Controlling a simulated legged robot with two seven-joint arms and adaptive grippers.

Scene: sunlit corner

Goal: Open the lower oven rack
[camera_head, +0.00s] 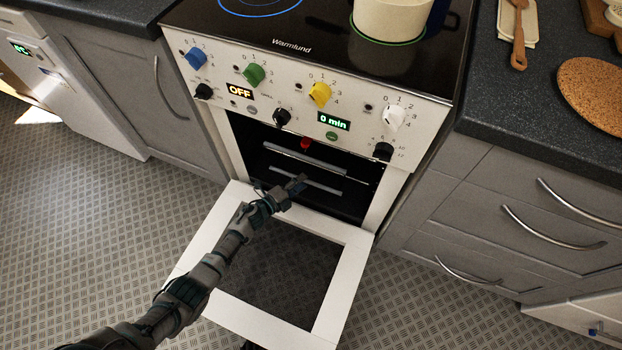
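The white oven (236,150) stands in the middle with its door (338,292) folded down, level with the opening. Inside the dark cavity, an upper rack (305,157) and a lower rack (320,188) show as pale bars across the front. My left gripper (296,185) reaches over the open door, with its tip at the lower rack's bar, near its middle. I cannot tell whether it touches the bar, or whether its fingers are apart. My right gripper is out of view.
Control knobs and displays line the panel (290,95) above the opening. A pot (390,18) stands on the cooktop (320,35). Grey drawers (510,215) flank the oven on the right, and a grey cabinet (125,80) on the left. The floor (90,215) at left is clear.

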